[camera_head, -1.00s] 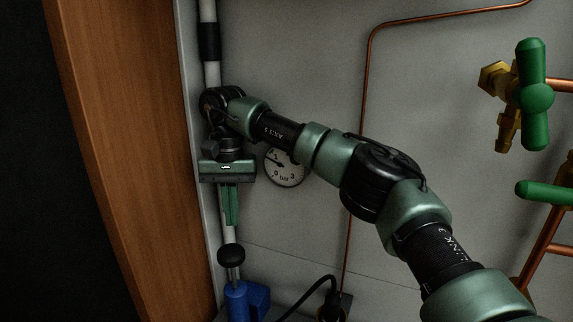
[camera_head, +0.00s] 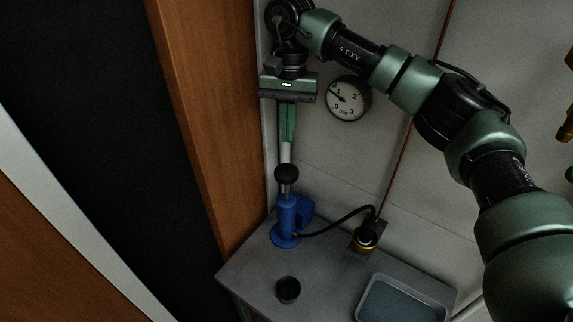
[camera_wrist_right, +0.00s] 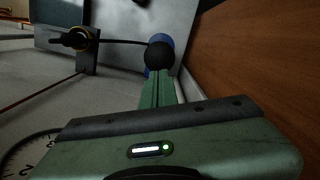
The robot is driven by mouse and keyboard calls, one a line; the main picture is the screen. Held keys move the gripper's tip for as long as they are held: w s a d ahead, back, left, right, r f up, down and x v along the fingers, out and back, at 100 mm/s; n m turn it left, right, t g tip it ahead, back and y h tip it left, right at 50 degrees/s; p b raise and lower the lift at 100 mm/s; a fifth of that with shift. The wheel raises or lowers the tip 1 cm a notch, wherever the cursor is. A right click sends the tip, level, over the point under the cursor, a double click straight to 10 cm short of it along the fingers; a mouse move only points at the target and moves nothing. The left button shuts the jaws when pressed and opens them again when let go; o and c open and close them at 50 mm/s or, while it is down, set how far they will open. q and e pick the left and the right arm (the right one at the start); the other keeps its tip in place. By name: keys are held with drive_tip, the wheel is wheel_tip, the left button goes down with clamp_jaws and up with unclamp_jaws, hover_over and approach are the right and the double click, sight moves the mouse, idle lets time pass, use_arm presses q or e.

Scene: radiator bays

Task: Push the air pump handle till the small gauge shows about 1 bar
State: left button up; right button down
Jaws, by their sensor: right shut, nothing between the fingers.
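The blue air pump (camera_head: 287,222) stands upright on a grey bench against the wall. Its handle has a round black knob (camera_head: 287,173) on a short rod; the knob also shows in the wrist view (camera_wrist_right: 160,55), with blue behind it. The small round gauge (camera_head: 348,98) hangs on the wall to the right of the gripper. Its needle points up and left, near the 1 side; the exact reading is hard to tell. My left gripper is out of view.
A black hose (camera_head: 340,222) runs from the pump to a brass fitting (camera_head: 364,243). A dark cup (camera_head: 288,290) and a grey tray (camera_head: 403,300) are on the bench (camera_head: 335,280). A wooden panel (camera_head: 205,110) stands close on the left.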

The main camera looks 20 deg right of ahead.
sight(289, 166)
drive_tip(key=shift+f, duration=0.1)
drive_tip(key=shift+s+a+f+b, duration=0.1)
drive_tip(key=shift+s+f+b, duration=0.05)
drive_tip(key=shift+f+b, duration=1.3)
drive_tip(key=shift+s+a+f+b, duration=0.15)
drive_tip(key=shift+f+b, duration=0.7)
drive_tip(key=shift+f, duration=1.1)
drive_tip(key=shift+d, duration=0.1)
wheel_tip(289, 166, down, 6)
drive_tip(key=b, duration=0.4)
drive_tip(key=shift+s+f, duration=0.1)
drive_tip(key=shift+f, duration=0.1)
drive_tip(key=shift+r, duration=0.1)
drive_tip(key=shift+w+d+r+p, duration=0.2)
drive_tip(key=shift+w+d+r, duration=0.1)
drive_tip(key=shift+w, duration=0.15)
drive_tip(key=shift+w+d+r+p, duration=0.2)
drive_tip(key=shift+w+r, duration=0.1)
drive_tip(key=shift+w, duration=0.15)
wheel_tip(289, 166, up, 8)
drive_tip(key=w+b, duration=0.1)
drive_tip(key=b, duration=0.1)
drive_tip(key=shift+w+d+f, duration=0.2)
drive_tip(key=shift+w+d, duration=0.2)
